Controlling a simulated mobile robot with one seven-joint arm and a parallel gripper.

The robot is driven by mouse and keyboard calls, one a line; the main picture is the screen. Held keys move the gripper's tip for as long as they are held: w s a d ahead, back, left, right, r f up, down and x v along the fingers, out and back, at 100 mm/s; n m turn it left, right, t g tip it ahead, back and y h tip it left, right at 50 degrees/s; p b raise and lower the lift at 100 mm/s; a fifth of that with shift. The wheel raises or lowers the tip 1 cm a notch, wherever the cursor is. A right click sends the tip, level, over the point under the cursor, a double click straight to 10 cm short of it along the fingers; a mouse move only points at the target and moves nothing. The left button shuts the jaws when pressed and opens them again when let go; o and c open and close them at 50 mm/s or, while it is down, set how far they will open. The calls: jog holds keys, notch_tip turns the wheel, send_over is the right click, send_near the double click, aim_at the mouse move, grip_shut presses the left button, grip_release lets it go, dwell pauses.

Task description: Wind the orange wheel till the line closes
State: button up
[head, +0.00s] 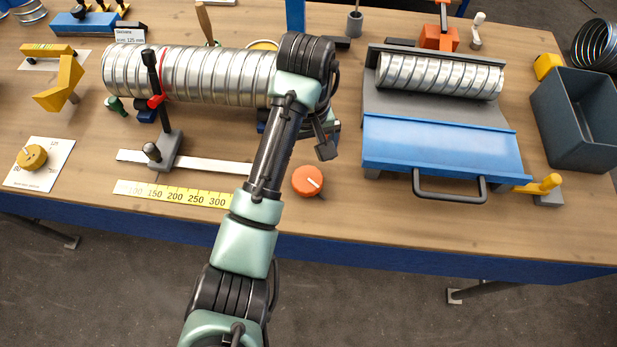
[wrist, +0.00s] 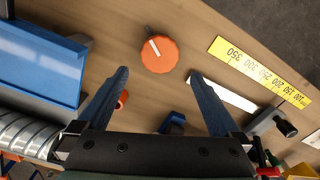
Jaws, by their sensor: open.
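The orange wheel (head: 307,181) is a round knob with a white line on its top, lying on the wooden table in front of the long spiral duct (head: 190,75). In the wrist view the wheel (wrist: 160,50) lies just beyond my fingertips, its white line slanting. My gripper (wrist: 158,77) is open, with nothing between its tips, and apart from the wheel. In the head view my arm hides most of the gripper. A red band (head: 156,101) shows on the duct beside a black upright post. I cannot tell which line closes.
A yellow scale (head: 175,194) and a white strip lie left of the wheel. To the right stand a blue hinged plate (head: 440,146) with a black handle, a shorter duct (head: 440,77) and a grey bin (head: 580,118). Table around the wheel's front is clear.

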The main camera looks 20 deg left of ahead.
aim_at(307, 178)
notch_tip(307, 178, down, 8)
jog(key=shift+f+p, duration=0.2)
jog(key=shift+p, duration=0.45)
jog(key=c, duration=1.2)
